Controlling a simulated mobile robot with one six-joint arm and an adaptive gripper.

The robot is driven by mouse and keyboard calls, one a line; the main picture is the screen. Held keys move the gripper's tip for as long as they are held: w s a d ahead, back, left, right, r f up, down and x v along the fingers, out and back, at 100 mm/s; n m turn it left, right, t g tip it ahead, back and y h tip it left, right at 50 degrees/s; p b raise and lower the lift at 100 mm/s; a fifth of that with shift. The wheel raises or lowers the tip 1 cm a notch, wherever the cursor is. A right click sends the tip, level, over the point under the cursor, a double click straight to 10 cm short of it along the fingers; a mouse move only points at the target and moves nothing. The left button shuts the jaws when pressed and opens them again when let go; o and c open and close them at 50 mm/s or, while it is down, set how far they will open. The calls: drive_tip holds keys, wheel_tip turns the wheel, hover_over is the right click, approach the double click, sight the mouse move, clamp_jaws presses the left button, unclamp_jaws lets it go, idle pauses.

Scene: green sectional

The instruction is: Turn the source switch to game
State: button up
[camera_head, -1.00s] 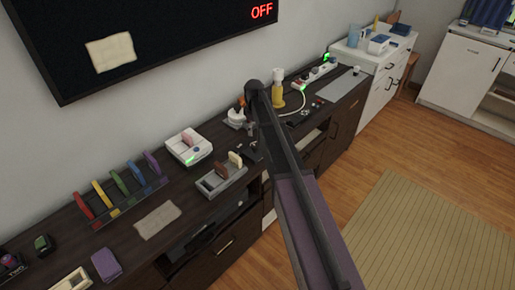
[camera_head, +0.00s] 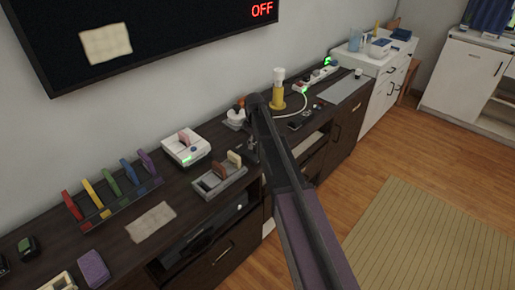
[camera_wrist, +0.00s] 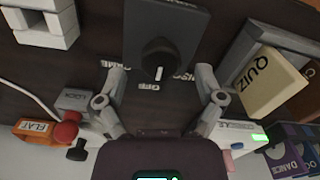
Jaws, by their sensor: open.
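The source switch (camera_wrist: 165,25) shows in the wrist view as a dark panel with a round black knob (camera_wrist: 158,60). The knob's white pointer line points down in the picture, toward the upside-down label OFF (camera_wrist: 148,86). The label GAME (camera_wrist: 110,65) is at the left and DISC (camera_wrist: 183,76) at the right, partly behind my fingers. My gripper (camera_wrist: 161,74) is open, with one finger on each side of the knob; contact cannot be told. In the head view my arm largely hides the switch. The wall screen (camera_head: 200,30) reads OFF in red.
Right of the gripper in the wrist view are a QUIZ cartridge (camera_wrist: 268,82) and a grey tray (camera_wrist: 240,45). At left are a red ball knob (camera_wrist: 66,131) and an orange FLAT block (camera_wrist: 38,130). A white console (camera_head: 186,147) and cartridge rack (camera_head: 120,205) stand on the cabinet.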

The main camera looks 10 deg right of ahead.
drive_tip(key=shift+f+b, duration=0.45)
drive_tip(key=shift+f, duration=0.2)
